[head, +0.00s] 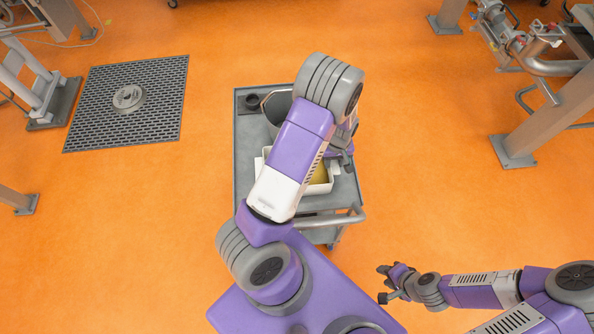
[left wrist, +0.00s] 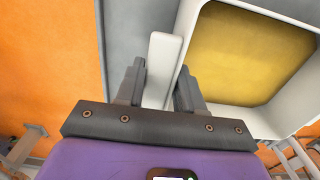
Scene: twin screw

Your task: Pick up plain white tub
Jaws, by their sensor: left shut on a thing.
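The white tub (head: 320,188) sits on the grey cart and is partly hidden under my left arm in the head view. In the left wrist view the tub (left wrist: 289,118) has white walls and a yellow inside. A white upright strip (left wrist: 158,70) at its side stands between the fingers of my left gripper (left wrist: 160,84). The left gripper is shut on this strip, which looks like the tub's handle; the join is not clear. My right gripper (head: 381,284) is open and empty, low over the floor to the right of the cart.
The grey cart (head: 244,150) has a raised rim and a handle bar (head: 335,219) at its near end. A grey bucket (head: 276,108) and a small dark round holder (head: 252,101) are at its far end. Metal frames stand at the upper right.

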